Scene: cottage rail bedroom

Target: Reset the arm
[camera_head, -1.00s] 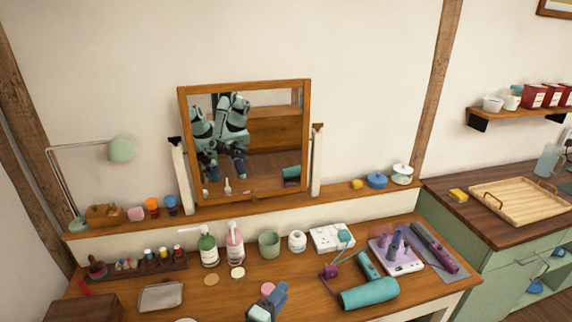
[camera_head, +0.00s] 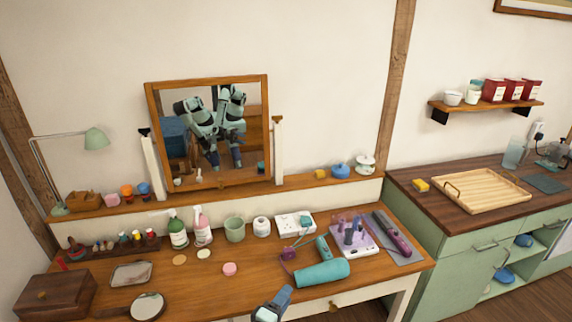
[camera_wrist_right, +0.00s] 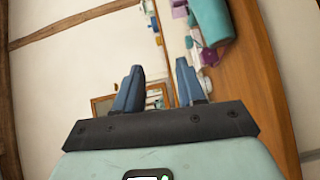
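My right gripper (camera_head: 277,300) shows at the bottom middle of the head view, in front of the wooden dressing table (camera_head: 205,283). In the right wrist view its two blue fingers (camera_wrist_right: 160,85) stand apart with nothing between them. It is apart from the turquoise cylinder (camera_head: 322,273), which lies to its right on the table. My left gripper is not directly in view; the mirror (camera_head: 208,130) reflects my body and arms, too small to read the fingers.
Bottles, a green cup (camera_head: 235,229), a hand mirror (camera_head: 147,307), a wooden box (camera_head: 55,296) and a purple styling tool (camera_head: 392,235) crowd the table. A green cabinet (camera_head: 440,260) with a wooden tray (camera_head: 487,190) stands at right. Floor shows at lower right.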

